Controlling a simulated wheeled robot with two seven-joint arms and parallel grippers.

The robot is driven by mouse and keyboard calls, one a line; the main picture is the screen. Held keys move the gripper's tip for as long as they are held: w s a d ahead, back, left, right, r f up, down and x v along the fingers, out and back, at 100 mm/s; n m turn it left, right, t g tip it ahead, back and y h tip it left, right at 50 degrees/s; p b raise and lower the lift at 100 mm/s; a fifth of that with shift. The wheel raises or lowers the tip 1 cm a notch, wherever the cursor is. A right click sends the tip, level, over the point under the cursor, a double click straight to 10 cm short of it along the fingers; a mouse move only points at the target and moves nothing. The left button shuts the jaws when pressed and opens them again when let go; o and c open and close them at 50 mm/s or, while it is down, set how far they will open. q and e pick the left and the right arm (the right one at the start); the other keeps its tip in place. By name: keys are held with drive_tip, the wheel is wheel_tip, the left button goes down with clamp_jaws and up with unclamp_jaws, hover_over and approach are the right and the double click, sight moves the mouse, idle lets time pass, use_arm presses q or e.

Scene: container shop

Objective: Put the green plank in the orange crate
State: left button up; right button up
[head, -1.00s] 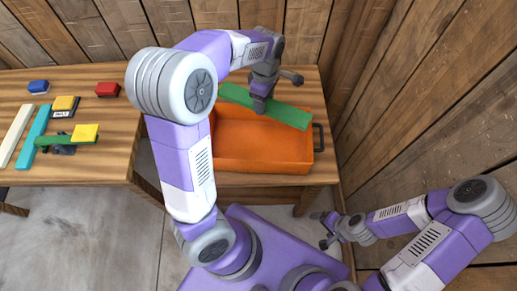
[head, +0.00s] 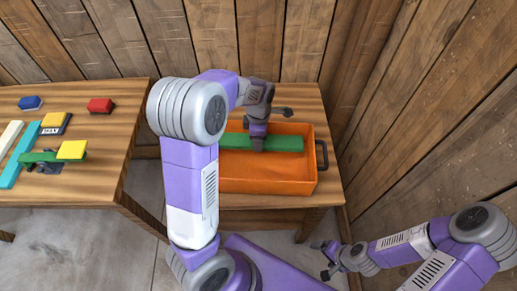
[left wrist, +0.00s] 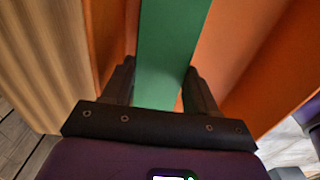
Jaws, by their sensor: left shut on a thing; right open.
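The green plank (head: 284,144) lies level, lengthwise within the outline of the orange crate (head: 265,182), near its back wall. My left gripper (head: 257,146) points down and is shut on the plank near its middle. In the left wrist view the plank (left wrist: 168,55) runs between the two fingers, with orange crate wall (left wrist: 255,70) on both sides. I cannot tell whether the plank touches the crate floor. My right gripper (head: 326,260) is open and empty, low at the front right, apart from the crate.
The crate stands on a wooden table by plank walls. A second wooden table (head: 95,185) at left bears a blue block (head: 30,102), a red block (head: 100,105), yellow blocks (head: 72,149) and long cyan and white planks. A dark handle (head: 322,155) sticks out on the crate's right.

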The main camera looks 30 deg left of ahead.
use_arm(q)
drive_tip(key=shift+f+b, duration=1)
drive_tip(key=shift+f, duration=1.55)
drive_tip(key=shift+f, duration=0.15)
drive_tip(key=o, duration=0.9)
wheel_tip(320, 180, up, 12)
drive_tip(key=p, duration=0.5)
drive_tip(key=shift+r, duration=0.2)
drive_tip(key=shift+f, duration=0.1)
